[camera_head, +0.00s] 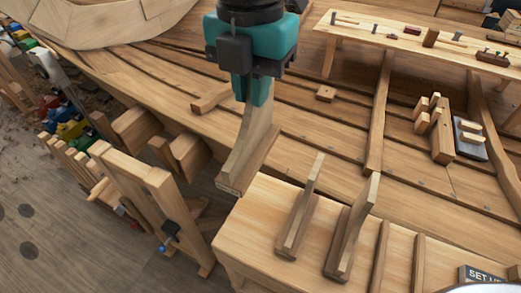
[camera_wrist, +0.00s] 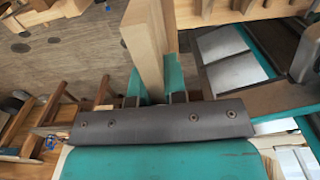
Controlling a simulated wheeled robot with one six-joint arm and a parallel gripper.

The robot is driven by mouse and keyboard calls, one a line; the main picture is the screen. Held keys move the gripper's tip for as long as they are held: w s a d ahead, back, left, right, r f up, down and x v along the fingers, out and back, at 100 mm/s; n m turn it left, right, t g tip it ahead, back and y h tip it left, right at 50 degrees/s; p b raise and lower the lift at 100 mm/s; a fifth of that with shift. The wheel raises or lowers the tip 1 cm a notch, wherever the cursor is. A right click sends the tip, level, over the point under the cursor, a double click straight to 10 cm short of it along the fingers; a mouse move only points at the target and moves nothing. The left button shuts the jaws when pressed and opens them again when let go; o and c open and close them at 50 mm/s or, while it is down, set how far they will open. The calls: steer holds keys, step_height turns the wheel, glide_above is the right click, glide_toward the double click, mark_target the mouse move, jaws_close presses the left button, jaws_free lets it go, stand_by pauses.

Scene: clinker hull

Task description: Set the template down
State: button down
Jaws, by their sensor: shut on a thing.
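My gripper (camera_head: 253,97) is teal with a dark mount and points down at the upper middle of the head view. It is shut on a pale wooden template (camera_head: 245,146), which hangs below the fingers and widens to a foot low down. The foot is near the far left corner of a wooden bench (camera_head: 258,225); I cannot tell whether it touches anything. In the wrist view the template (camera_wrist: 148,42) stands between the teal fingers (camera_wrist: 158,80). Two similar wooden pieces with upright arms (camera_head: 300,215) (camera_head: 350,235) stand on the bench.
Planked hull (camera_head: 330,130) spreads behind the bench. A wooden trestle frame (camera_head: 150,195) stands left of it. Wooden strips (camera_head: 380,255) and a dark "SET U…" sign (camera_head: 484,273) lie at the bench's right. A tool shelf (camera_head: 400,35) is at the back right.

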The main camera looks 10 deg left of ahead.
mark_target(258, 144)
steer(key=f+p, duration=0.1)
steer(key=f, duration=0.3)
steer(key=f+p, duration=0.1)
steer(key=f, duration=0.3)
steer(key=f+p, duration=0.1)
steer(key=f, duration=0.3)
steer(key=shift+w+d+f, duration=0.15)
steer(key=shift+d+f, duration=0.05)
steer(key=shift+d, duration=0.15)
steer(key=shift+a+f+p, duration=0.1)
steer(key=shift+f+p, duration=0.45)
steer(key=shift+f, duration=1.75)
steer(key=shift+f, duration=0.2)
steer(key=c, duration=1.2)
jaws_free()
steer(key=shift+o, duration=0.2)
steer(key=shift+r, duration=0.1)
step_height(258, 144, up, 12)
steer(key=b, duration=0.3)
steer(key=shift+r, duration=0.1)
